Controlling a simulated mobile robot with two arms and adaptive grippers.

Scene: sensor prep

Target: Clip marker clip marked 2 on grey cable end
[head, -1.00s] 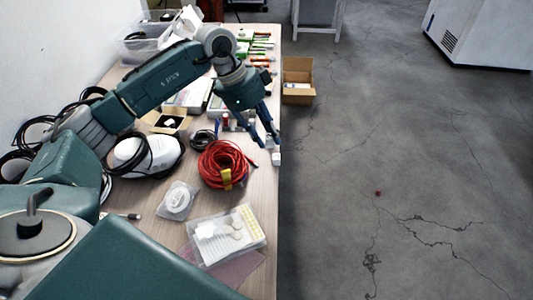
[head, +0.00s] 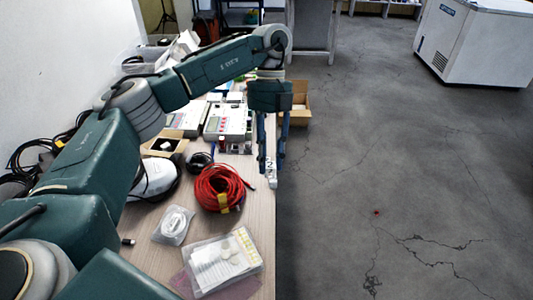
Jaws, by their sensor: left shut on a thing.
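My left gripper (head: 271,170) points down over the right edge of the table, right of the red cable coil (head: 212,190). Its fingers are shut on a small white piece (head: 271,181) low between the tips. The piece could be a marker clip, but it is too small to read a 2 on it. I cannot make out which cable end is the grey one. A cable end with a plug (head: 128,241) lies on the table at the lower left, partly beside my arm. My right gripper is not in view.
A white device (head: 158,178), a small open box (head: 165,143) and grey instruments (head: 228,122) stand farther back. A cardboard box (head: 300,103) is beyond the table edge.

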